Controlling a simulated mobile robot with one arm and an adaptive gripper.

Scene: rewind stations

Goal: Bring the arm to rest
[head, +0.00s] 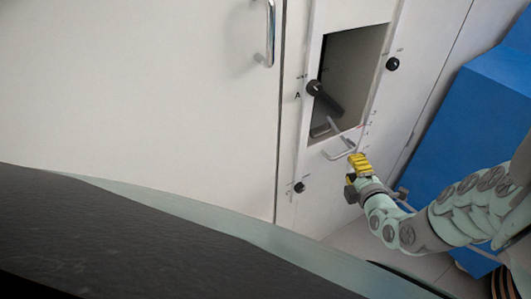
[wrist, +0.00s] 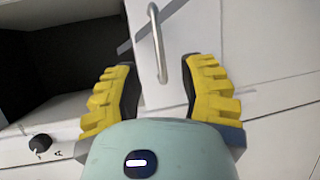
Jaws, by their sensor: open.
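My gripper (head: 357,168) has yellow ridged fingers and sits low in front of the white cabinet panel in the head view, at the end of my pale green arm. In the wrist view my gripper (wrist: 162,95) has its two fingers well apart. A silver bar handle (wrist: 159,45) shows between and beyond the fingers, and nothing is seen clamped. In the head view this handle (head: 340,153) lies just above the fingertips. I cannot tell whether the fingers touch it.
A square opening (head: 357,65) in the panel holds a dark lever (head: 325,98). Black knobs (head: 392,64) sit around it. A white door with a vertical handle (head: 270,35) is on the left. A blue block (head: 460,125) stands on the right, near my arm.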

